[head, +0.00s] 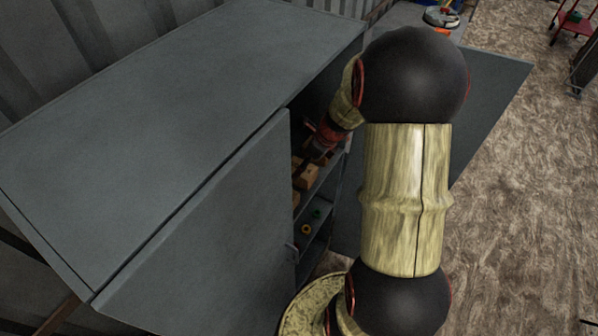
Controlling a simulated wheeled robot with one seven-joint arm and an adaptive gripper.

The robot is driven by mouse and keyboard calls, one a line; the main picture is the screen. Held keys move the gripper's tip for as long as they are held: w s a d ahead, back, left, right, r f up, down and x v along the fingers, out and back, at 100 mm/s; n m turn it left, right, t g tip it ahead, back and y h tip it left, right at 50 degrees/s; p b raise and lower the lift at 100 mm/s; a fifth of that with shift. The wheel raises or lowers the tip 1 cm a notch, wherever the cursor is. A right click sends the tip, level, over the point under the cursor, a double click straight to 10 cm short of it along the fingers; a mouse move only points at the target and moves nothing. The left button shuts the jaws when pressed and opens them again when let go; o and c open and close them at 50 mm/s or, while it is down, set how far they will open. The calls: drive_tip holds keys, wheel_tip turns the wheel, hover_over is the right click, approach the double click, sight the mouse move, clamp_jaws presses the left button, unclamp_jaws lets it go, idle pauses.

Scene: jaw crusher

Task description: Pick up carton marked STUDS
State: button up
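Small brown cartons (308,176) stand on an upper shelf inside the open grey cabinet, in the head view. No marking can be read on them, so I cannot tell which one is marked STUDS. My gripper (318,150) reaches into the cabinet opening, just above and behind the cartons. It is small and dark in this view, and its fingertips are partly hidden. I cannot tell whether it is open or shut, or whether it touches a carton.
The grey cabinet (190,65) has its left door (215,235) partly across the front and its right door (490,95) swung outward. A lower shelf holds a small yellow ring (306,229) and a green item (316,213).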

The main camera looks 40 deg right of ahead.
drive_tip(key=x, duration=0.5)
drive_tip(key=shift+d+f+b, duration=0.1)
drive_tip(key=shift+f+b, duration=0.05)
drive_tip(key=shift+b, duration=0.2)
drive_tip(key=shift+s, duration=0.1)
drive_tip(key=shift+f, duration=0.2)
drive_tip(key=c, duration=0.3)
drive_tip(key=c, duration=1.4)
